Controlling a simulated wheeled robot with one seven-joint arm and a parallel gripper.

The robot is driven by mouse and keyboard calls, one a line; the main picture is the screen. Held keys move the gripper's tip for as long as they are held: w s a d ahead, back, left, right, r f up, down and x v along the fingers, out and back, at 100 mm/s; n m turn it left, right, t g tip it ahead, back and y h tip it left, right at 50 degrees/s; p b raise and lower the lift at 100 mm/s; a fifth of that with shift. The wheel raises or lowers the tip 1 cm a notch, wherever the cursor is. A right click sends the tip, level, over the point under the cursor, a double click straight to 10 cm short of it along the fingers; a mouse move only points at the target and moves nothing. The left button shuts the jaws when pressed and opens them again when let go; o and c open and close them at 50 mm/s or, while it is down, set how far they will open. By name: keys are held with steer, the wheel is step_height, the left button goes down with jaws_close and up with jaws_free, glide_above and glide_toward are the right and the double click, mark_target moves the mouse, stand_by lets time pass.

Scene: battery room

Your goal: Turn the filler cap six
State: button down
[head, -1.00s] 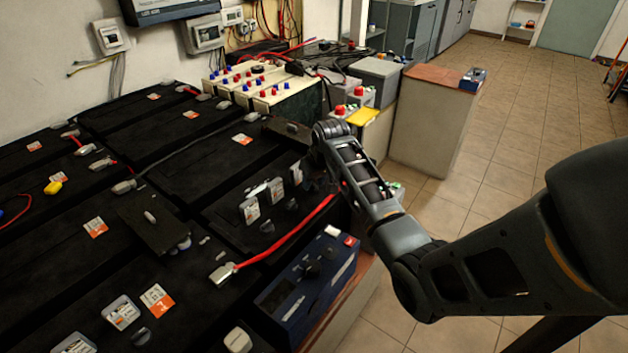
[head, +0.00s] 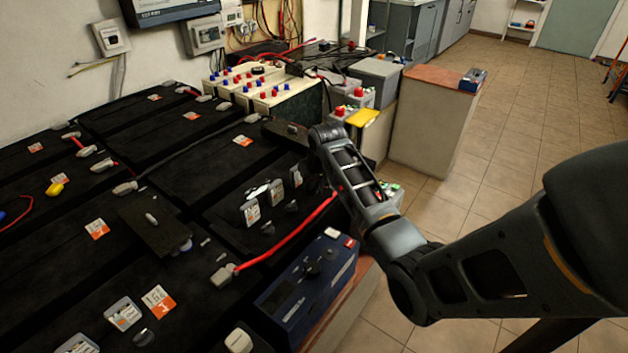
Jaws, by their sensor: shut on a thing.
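A large black battery (head: 240,215) lies under my wrist, with small dark filler caps along its top. One cap (head: 291,207) and another cap (head: 267,229) stand near labelled upright flaps (head: 251,212). My gripper (head: 314,187) is low at the battery's right end, beyond these caps, mostly hidden behind my wrist. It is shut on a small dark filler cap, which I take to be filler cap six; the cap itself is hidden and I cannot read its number.
A red cable (head: 290,243) runs from a grey terminal clamp (head: 224,275) up toward my wrist. A blue box (head: 308,286) stands at the bench's front edge. A raised black plate (head: 155,222) sits to the left.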

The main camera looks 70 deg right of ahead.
steer(key=shift+w+a+r+m+g+h+p, duration=0.15)
steer(key=shift+m+g+h+p, duration=0.15)
steer(key=shift+m+p, duration=0.65)
steer(key=m+g, duration=0.1)
steer(key=m, duration=0.3)
steer(key=shift+w+h+p, duration=0.15)
steer(key=shift+h+p, duration=0.15)
steer(key=shift+p, duration=0.05)
steer(key=m+g, duration=0.1)
steer(key=m, duration=0.3)
steer(key=shift+w+f+g, duration=0.15)
steer(key=shift+f+g, duration=0.05)
steer(key=shift+g, duration=0.2)
steer(key=shift+m+g+b, duration=0.4)
steer(key=shift+m+b, duration=0.05)
steer(key=shift+m, duration=0.5)
steer(key=shift+r, duration=0.1)
steer(key=c, duration=1.2)
jaws_free()
steer(key=shift+v, duration=3.85)
